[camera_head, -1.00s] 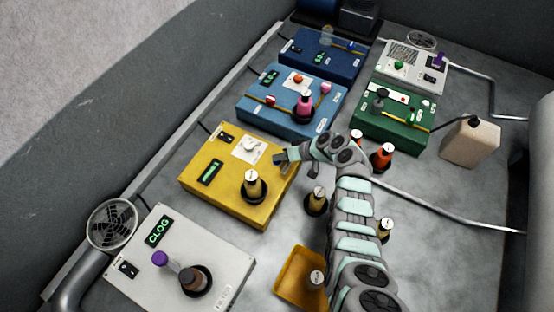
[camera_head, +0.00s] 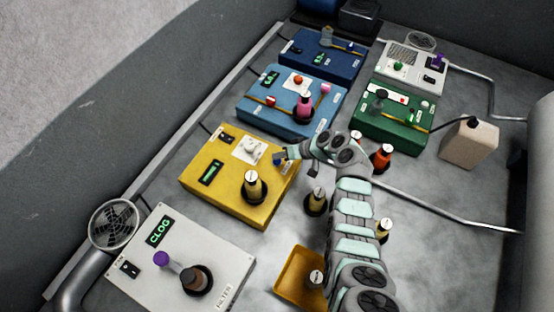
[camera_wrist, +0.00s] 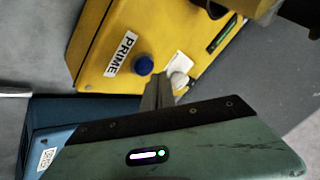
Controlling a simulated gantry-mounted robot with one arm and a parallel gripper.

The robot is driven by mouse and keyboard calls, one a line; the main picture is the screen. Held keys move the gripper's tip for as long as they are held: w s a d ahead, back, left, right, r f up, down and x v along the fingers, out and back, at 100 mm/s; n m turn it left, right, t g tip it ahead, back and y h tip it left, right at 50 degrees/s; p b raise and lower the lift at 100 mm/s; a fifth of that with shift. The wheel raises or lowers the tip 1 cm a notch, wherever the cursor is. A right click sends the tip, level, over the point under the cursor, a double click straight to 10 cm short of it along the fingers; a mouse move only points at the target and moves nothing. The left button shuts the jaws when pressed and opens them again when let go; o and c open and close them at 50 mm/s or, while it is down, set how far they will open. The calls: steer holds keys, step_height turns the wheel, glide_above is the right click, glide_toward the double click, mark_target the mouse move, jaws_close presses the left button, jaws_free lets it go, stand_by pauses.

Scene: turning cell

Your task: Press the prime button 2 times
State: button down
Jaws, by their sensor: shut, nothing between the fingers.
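The yellow box (camera_head: 225,192) stands left of the middle in the head view. In the wrist view its top (camera_wrist: 105,75) carries a white PRIME label (camera_wrist: 122,54) and a round blue prime button (camera_wrist: 144,65) beside it. My gripper (camera_wrist: 158,98) is shut and empty. Its fingertips point toward the box top, just beside the button in that picture; I cannot tell whether they touch it. In the head view my gripper (camera_head: 284,156) is over the back right corner of the yellow box, and the PRIME label cannot be made out there.
A white dial (camera_head: 250,147) and a capped bottle (camera_head: 253,187) are on the yellow box. The blue box (camera_head: 255,107) stands behind it, and the green box (camera_head: 395,125) to the right. A white box showing CLOG (camera_head: 140,250) is in front. Several bottles stand right of the yellow box.

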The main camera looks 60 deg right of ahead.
mark_target(280, 161)
steer(key=shift+r, duration=0.15)
steer(key=shift+r+p, duration=1.4)
steer(key=shift+r, duration=1)
stand_by(0.6)
